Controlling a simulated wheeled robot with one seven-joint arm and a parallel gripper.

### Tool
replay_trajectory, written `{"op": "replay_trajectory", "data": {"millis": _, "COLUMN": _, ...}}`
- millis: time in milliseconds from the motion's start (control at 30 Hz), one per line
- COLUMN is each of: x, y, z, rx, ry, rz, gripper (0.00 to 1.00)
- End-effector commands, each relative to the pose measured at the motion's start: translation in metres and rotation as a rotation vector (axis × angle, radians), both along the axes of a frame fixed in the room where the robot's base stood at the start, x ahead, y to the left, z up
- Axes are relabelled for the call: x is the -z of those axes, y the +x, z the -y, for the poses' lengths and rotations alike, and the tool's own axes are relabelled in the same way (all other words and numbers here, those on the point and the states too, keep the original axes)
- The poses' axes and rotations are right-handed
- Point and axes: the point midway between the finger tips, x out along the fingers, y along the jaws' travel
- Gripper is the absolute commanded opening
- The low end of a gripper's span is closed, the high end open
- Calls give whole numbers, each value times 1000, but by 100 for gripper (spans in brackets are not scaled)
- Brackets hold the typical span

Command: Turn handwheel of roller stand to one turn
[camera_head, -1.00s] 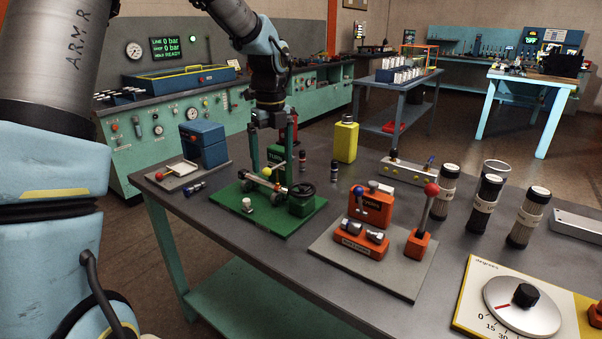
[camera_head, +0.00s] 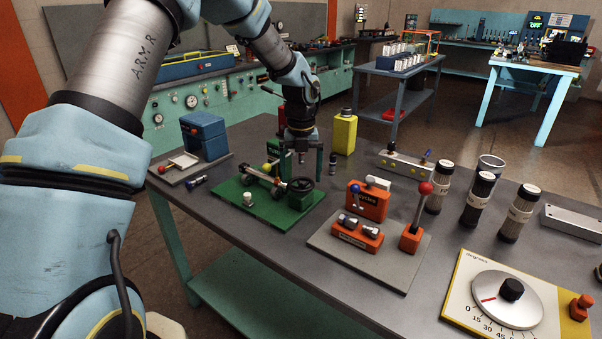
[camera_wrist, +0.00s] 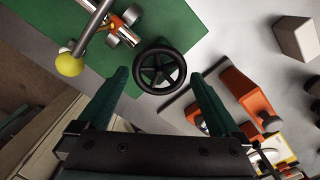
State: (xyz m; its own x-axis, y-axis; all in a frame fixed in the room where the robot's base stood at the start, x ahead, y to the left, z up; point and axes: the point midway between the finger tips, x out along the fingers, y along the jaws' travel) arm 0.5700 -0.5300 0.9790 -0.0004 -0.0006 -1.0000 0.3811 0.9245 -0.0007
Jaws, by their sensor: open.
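The roller stand is a green base plate (camera_head: 256,216) on the table, with rollers and a yellow-knobbed lever (camera_head: 267,168). Its black spoked handwheel (camera_head: 301,185) sits at the right end of the stand. In the wrist view the handwheel (camera_wrist: 159,70) lies just beyond and between the fingertips. My gripper (camera_head: 303,174) is above and by the handwheel, pointing down. In the wrist view my gripper (camera_wrist: 160,75) is open, its two green fingers spread either side of the wheel and apart from it. Nothing is between the fingers except the view of the wheel.
An orange block set with a red-knobbed lever (camera_head: 425,188) stands on a grey plate (camera_head: 375,268) to the right. A yellow canister (camera_head: 344,133) is behind the stand, a blue box (camera_head: 204,137) to the left. Dark cylinders (camera_head: 484,199) and a dial panel (camera_head: 462,302) are farther right.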

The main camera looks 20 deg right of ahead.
Motion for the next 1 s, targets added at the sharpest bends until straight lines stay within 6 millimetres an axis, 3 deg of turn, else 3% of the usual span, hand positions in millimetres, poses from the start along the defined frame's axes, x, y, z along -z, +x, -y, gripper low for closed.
{"op": "replay_trajectory", "data": {"millis": 200, "x": 12, "y": -1, "z": 0, "rx": 1, "ry": 0, "rz": -1, "gripper": 100}}
{"op": "replay_trajectory", "data": {"millis": 433, "x": 13, "y": -1, "z": 0, "rx": 0, "ry": 0, "rz": 0, "gripper": 100}}
{"op": "replay_trajectory", "data": {"millis": 1000, "x": 12, "y": 0, "z": 0, "rx": 0, "ry": 0, "rz": 0, "gripper": 37}}
